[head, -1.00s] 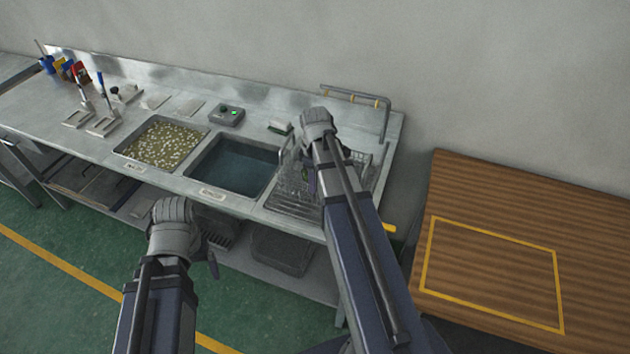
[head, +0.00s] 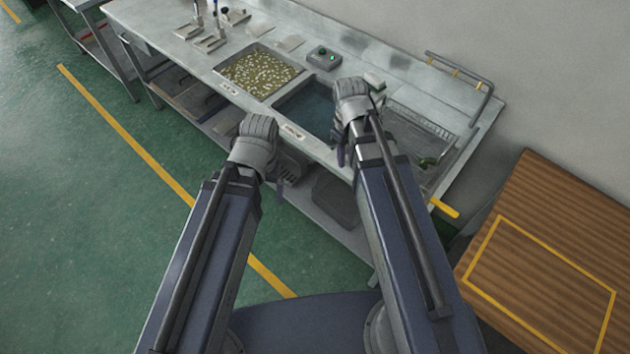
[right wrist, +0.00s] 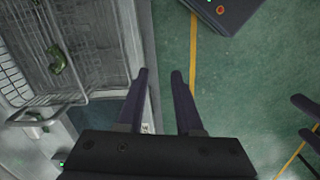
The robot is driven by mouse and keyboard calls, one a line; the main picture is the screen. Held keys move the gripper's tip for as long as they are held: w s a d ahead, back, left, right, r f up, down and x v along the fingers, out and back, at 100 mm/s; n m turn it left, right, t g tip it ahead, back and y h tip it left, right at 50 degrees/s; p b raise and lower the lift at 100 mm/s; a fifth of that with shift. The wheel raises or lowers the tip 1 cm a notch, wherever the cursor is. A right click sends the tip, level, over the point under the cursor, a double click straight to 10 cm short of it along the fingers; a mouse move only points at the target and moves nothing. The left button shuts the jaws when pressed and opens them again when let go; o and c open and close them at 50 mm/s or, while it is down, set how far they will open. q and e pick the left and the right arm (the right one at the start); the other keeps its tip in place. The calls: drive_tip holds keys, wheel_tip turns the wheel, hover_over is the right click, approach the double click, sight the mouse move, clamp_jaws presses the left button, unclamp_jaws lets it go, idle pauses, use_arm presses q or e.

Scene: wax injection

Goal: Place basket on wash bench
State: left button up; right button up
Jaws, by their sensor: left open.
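The wire basket (head: 428,125) stands on the right section of the steel wash bench (head: 465,100), partly hidden behind my right arm. A small green item lies in it. The basket (right wrist: 85,75) and its wire handle also show at the left of the right wrist view. My right gripper (head: 340,155) is in front of the water basin, left of the basket. In the right wrist view its two fingers (right wrist: 159,75) are apart, with nothing between them, clear of the basket. My left gripper (head: 278,188) is open and empty at the bench's front edge, left of the right gripper.
A water basin (head: 300,108) and a tank of pale pellets (head: 257,72) are set in the bench. A small control box (head: 323,57) sits behind them. A wooden table (head: 560,230) with a yellow outline stands to the right.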

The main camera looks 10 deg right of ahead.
drive_tip(key=s+a+m, duration=0.2)
drive_tip(key=s+a, duration=0.6)
drive_tip(key=a, duration=0.2)
drive_tip(key=shift+a+h, duration=0.3)
drive_tip(key=shift+a, duration=0.1)
idle(1.0)
